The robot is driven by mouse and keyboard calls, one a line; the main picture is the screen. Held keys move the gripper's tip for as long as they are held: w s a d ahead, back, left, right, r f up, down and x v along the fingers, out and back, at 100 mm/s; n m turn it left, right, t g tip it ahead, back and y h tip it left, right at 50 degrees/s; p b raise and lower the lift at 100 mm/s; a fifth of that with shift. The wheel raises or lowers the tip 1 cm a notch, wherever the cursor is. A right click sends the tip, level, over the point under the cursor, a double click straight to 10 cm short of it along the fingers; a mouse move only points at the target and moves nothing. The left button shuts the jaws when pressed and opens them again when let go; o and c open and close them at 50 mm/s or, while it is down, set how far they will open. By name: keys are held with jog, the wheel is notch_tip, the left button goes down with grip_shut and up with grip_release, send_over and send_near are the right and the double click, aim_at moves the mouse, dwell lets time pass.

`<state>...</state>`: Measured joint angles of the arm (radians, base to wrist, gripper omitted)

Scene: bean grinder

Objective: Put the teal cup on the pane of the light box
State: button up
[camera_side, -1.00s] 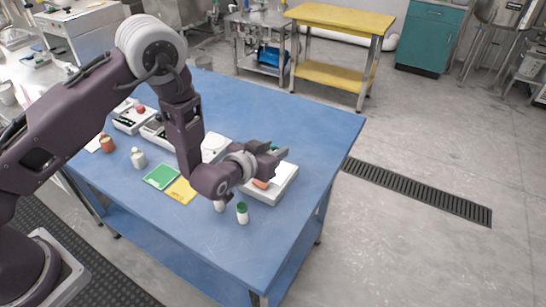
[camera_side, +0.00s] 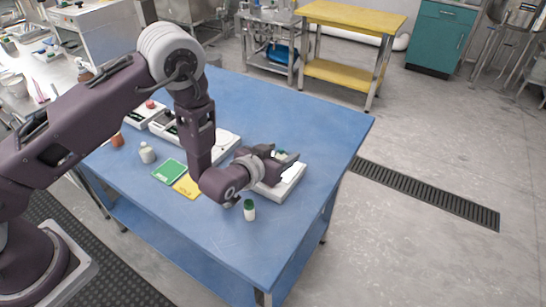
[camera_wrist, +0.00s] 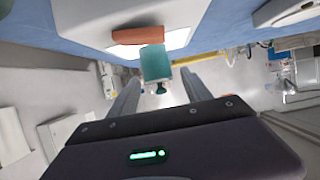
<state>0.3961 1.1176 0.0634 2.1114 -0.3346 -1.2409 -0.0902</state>
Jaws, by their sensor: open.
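The teal cup (camera_wrist: 155,63) shows in the wrist view just ahead of and between my gripper's two fingers. My gripper (camera_wrist: 160,77) is open, and I cannot tell whether either finger touches the cup. The light box (camera_wrist: 180,12) is a white case with a bright pane (camera_wrist: 130,51), seen beyond the cup. In the side view my gripper (camera_side: 284,157) is over the far part of the light box (camera_side: 284,190). There, only a small greenish patch by the fingers may be the cup; the rest is hidden. Whether the cup rests on the pane is unclear.
An orange piece (camera_wrist: 137,35) lies at the pane, close behind the cup in the wrist view. A green-capped white bottle (camera_side: 249,210) stands in front of the box. Green (camera_side: 170,171) and yellow (camera_side: 187,186) cards lie left. The blue table's (camera_side: 325,135) right part is clear.

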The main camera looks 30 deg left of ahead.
jog(key=v, duration=1.2)
jog(key=s+a+r+n+g+h, duration=0.1)
jog(key=s+a+r+g, duration=0.2)
jog(key=r, duration=0.6)
jog(key=s+a+r+g+h, duration=0.15)
jog(key=s+r, duration=0.25)
jog(key=r, duration=0.4)
jog(key=s+a+r+g+y, duration=0.1)
jog(key=s+a+r, duration=0.1)
jog(key=s, duration=0.7)
jog(key=s+a+r+m+g+y, duration=0.1)
jog(key=s+a, duration=0.3)
jog(key=s, duration=0.6)
jog(key=shift+a+r+g, duration=0.2)
jog(key=shift+r+g, duration=0.3)
jog(key=shift+g, duration=0.25)
